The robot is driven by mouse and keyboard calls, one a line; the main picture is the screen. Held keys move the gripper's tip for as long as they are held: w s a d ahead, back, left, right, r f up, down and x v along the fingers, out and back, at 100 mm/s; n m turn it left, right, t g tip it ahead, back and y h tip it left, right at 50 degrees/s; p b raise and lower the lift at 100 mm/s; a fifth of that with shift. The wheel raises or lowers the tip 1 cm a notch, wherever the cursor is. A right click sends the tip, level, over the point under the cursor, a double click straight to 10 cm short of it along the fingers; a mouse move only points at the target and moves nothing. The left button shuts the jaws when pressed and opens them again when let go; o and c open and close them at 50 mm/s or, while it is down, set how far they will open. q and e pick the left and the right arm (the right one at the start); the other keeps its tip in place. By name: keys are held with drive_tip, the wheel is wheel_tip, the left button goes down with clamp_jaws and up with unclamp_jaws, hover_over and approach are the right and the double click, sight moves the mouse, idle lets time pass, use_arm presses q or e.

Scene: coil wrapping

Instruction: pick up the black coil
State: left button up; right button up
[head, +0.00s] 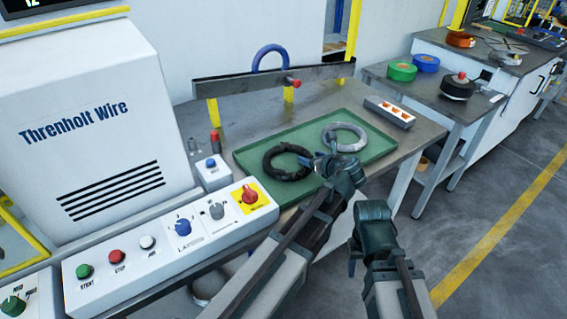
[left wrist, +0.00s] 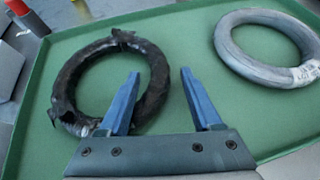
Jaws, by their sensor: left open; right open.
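The black coil (head: 287,161) lies flat on the left side of a green tray (head: 365,158). It is wrapped in dark tape with loose ends and shows fully in the left wrist view (left wrist: 155,80), except where a finger covers its lower edge. My left gripper (head: 325,161) is open above the tray, at the right of the black coil. In the left wrist view its blue fingers (left wrist: 158,105) point at the coil's right side, one finger over the ring and the other outside it. My right gripper (head: 353,245) is open and empty, off the table's front edge.
A grey coil (head: 343,138) with a white label lies to the right on the same tray. A control panel (head: 165,240) with a red knob stands at the left front.

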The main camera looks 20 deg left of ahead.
use_arm(q)
drive_tip(key=shift+w+a+f, duration=0.2)
drive_tip(key=shift+w+f, duration=0.05)
drive_tip(key=shift+r, duration=0.1)
drive_tip(key=shift+s, duration=0.1)
clamp_jaws()
idle(1.1)
